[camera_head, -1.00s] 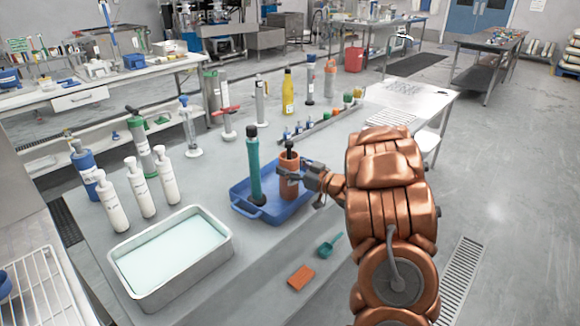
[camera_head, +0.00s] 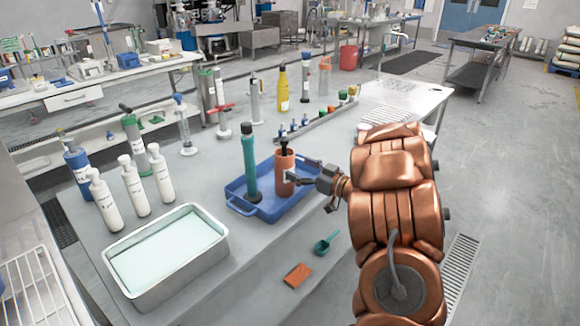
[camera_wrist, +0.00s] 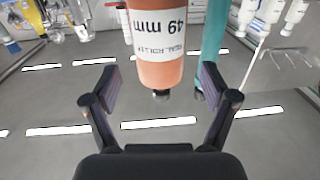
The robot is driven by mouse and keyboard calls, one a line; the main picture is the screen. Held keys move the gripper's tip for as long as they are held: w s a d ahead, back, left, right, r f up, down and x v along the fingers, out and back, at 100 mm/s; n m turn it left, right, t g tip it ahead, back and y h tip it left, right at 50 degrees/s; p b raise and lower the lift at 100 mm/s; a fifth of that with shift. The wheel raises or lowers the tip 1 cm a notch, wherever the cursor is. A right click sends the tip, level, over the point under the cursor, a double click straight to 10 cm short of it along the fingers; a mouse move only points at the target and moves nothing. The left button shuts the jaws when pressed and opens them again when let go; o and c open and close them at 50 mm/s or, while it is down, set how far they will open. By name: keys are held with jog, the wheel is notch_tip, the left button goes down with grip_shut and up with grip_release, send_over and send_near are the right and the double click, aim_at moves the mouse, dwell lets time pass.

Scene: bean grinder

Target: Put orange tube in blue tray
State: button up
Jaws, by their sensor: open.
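The orange tube (camera_head: 284,165), with a dark top, stands upright inside the blue tray (camera_head: 238,203). A taller teal tube (camera_head: 249,165) with a dark cap stands to its left in the same tray. My gripper (camera_head: 300,179) is at the right side of the orange tube, over the tray. In the wrist view my gripper (camera_wrist: 160,88) has its two fingers spread wide and nothing is clamped between them. The orange tube (camera_wrist: 160,60), labelled "49 mm", is just ahead of the fingers, with the teal tube beside it. The head view does not show clearly whether a finger touches the tube.
A metal basin (camera_head: 225,245) of pale liquid is at front left, with white bottles (camera_head: 131,186) behind it. A teal scoop (camera_head: 326,243) and an orange block (camera_head: 297,275) lie near the table's front edge. A rack of small vials (camera_head: 305,128) is behind the tray.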

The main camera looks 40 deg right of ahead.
jog(key=v, duration=0.6)
jog(key=shift+s+b, duration=0.2)
jog(key=shift+b, duration=0.1)
jog(key=w+d+r+m+g+h, duration=0.1)
jog(key=w+d+r+g+h, duration=0.15)
jog(key=w+h, duration=0.35)
jog(key=s+a+f+m+g, duration=0.1)
jog(key=s+a+g, duration=0.7)
jog(key=s+a, duration=0.8)
jog(key=s+a+f+m+g, duration=0.1)
jog(key=s+a+f+g, duration=0.2)
jog(key=s+a+g, duration=0.5)
jog(key=s+a, duration=0.9)
jog(key=s, duration=0.4)
jog(key=shift+s+a+m, duration=0.3)
jog(key=shift+g, duration=0.25)
